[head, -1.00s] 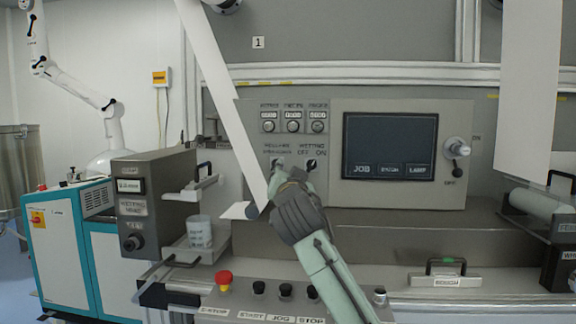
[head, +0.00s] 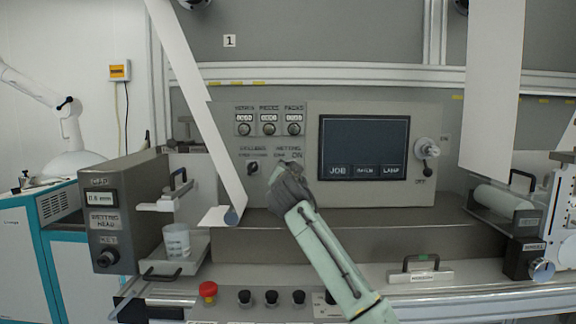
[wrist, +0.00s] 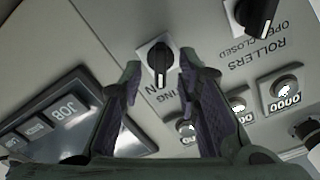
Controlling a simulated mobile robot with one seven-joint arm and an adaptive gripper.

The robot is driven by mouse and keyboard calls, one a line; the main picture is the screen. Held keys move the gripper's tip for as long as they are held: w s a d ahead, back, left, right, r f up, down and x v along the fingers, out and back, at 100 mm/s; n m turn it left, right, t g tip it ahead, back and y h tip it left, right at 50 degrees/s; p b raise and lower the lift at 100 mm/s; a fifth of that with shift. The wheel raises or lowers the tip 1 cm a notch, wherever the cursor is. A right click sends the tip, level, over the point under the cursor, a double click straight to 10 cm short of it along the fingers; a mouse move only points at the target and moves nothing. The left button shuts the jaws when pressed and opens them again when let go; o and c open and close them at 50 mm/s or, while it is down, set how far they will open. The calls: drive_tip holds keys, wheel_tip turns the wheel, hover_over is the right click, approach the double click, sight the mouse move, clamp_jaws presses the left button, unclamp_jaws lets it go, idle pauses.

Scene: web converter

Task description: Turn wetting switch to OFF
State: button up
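The wetting switch (wrist: 158,57) is a black rotary knob with a white line on a light square plate. It shows between my fingertips in the wrist view, its line on the side of the partly covered lettering ending in "N". In the head view my gripper (head: 284,174) hides the knob, below the wetting label (head: 288,150). My gripper is open in the wrist view (wrist: 160,66), one finger on each side of the knob. Whether the fingers touch it, I cannot tell.
The rollers switch (head: 252,168) is close to the left of my gripper. The touch screen (head: 364,146) is to the right. A white web strip (head: 205,110) hangs on the left. A red button (head: 208,289) and several black buttons sit below on the front ledge.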

drive_tip(key=shift+w, duration=0.95)
clamp_jaws()
